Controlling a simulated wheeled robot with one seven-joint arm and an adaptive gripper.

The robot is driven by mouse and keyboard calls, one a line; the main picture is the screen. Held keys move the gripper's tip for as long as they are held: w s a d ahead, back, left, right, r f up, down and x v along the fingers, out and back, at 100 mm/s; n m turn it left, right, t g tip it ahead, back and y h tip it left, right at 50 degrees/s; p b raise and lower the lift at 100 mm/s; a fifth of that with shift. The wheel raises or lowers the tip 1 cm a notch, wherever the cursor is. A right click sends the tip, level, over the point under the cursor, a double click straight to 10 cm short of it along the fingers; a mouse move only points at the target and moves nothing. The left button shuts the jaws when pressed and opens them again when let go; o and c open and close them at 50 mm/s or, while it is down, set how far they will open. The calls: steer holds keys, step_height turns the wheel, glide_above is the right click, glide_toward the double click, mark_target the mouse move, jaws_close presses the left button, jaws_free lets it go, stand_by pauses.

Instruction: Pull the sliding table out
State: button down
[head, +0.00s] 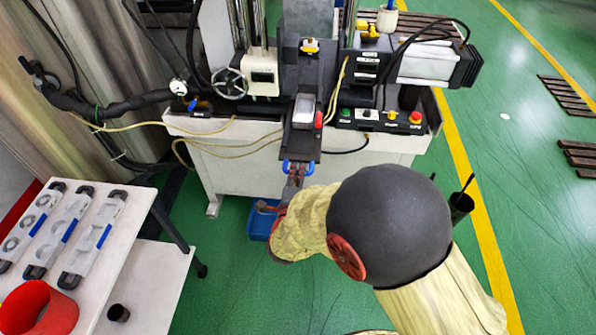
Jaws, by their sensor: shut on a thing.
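The sliding table (303,146) is a narrow dark slide at the front middle of the white machine. A blue handle (285,167) is at its front end. A grey rectangular mould (303,111) and a red knob (319,119) are on the slide. My gripper (297,174) is at the front of the slide, shut on the blue handle. My arm reaches in from the lower right and hides part of the gripper and the floor below.
A blue bin (262,222) is on the floor under my gripper. A button box (380,118) is right of the slide.

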steer(key=c, duration=1.9)
jaws_free()
steer(key=v, duration=1.2)
